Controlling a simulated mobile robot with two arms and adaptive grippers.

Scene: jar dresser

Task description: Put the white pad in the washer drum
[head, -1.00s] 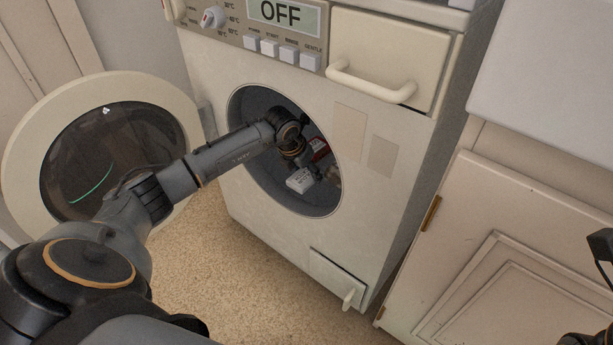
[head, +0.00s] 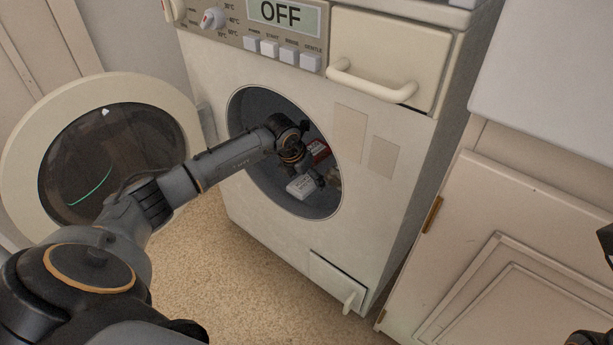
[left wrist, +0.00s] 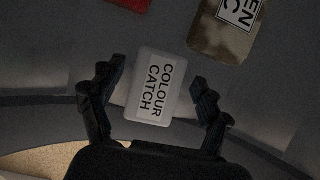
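The white pad (left wrist: 155,84), printed "COLOUR CATCH", lies inside the washer drum (head: 262,105); it also shows in the head view (head: 300,187). My left gripper (left wrist: 150,88) is inside the drum with its fingers spread on either side of the pad. Gaps show between the pad and both fingers, so the gripper is open and not holding it. In the head view the left gripper (head: 308,178) reaches through the round opening. My right gripper is at most partly seen at the right edge, and its fingers cannot be made out.
A red item (head: 318,149) and a tan item with lettering (left wrist: 226,22) are also in the drum. The round washer door (head: 18,165) stands open at the left. A cabinet (head: 500,215) is on the right.

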